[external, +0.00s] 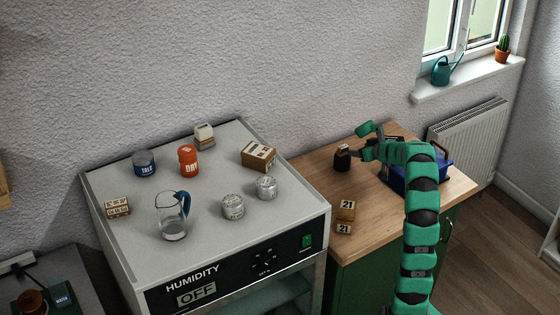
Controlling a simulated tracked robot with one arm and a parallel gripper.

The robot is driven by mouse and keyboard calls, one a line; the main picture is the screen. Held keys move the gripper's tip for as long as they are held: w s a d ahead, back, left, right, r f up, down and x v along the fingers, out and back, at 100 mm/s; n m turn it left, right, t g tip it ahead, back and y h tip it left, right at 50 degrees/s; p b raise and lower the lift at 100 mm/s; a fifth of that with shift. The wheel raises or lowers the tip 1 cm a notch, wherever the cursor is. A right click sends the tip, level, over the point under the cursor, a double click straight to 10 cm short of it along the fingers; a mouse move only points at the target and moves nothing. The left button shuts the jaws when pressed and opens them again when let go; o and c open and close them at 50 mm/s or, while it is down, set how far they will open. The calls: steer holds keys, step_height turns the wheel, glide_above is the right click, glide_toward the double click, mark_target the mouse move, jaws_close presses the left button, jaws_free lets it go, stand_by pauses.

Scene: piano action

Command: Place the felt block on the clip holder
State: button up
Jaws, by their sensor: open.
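My gripper (363,141) is open over the wooden worktop on the right, with its fingers pointing left. Nothing shows held between them. A small dark item with a reddish-brown top (343,158) stands on the worktop just left of the lower finger; I cannot tell what it is. A small block with a white top and brown base (204,137) sits at the back of the grey cabinet top. A wooden box with a pale dark-marked top (258,155) sits to its right. I cannot tell for certain which items are the felt block and the clip holder.
A blue tray (440,180) is partly hidden behind my arm. Wooden blocks marked 21 (346,210) stand at the worktop's front left. The grey cabinet (125,250) holds a glass jug (172,218), a blue tin (144,163), an orange tin (188,160) and silver tins (232,207).

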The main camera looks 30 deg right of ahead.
steer(key=a+r+m+t+h, duration=0.1)
steer(key=a+r+t+h, duration=0.2)
steer(key=r, duration=1)
steer(key=a+r+t+h, duration=0.15)
steer(key=a+r, duration=0.25)
steer(key=r, duration=1)
steer(key=s+a+r+y, duration=0.1)
steer(key=s+a+r, duration=0.3)
steer(key=a, duration=0.3)
steer(key=s+a+r+g+y, duration=0.1)
steer(key=s+a+r+y, duration=0.1)
steer(key=s+a+r, duration=0.2)
steer(key=s+a+r+y, duration=0.1)
steer(key=s+a+r, duration=0.4)
steer(key=s+a, duration=0.3)
steer(key=a, duration=0.3)
steer(key=shift+a+n, duration=0.35)
steer(key=shift+n, duration=0.05)
steer(key=shift+r+y, duration=0.1)
steer(key=shift+y, duration=0.15)
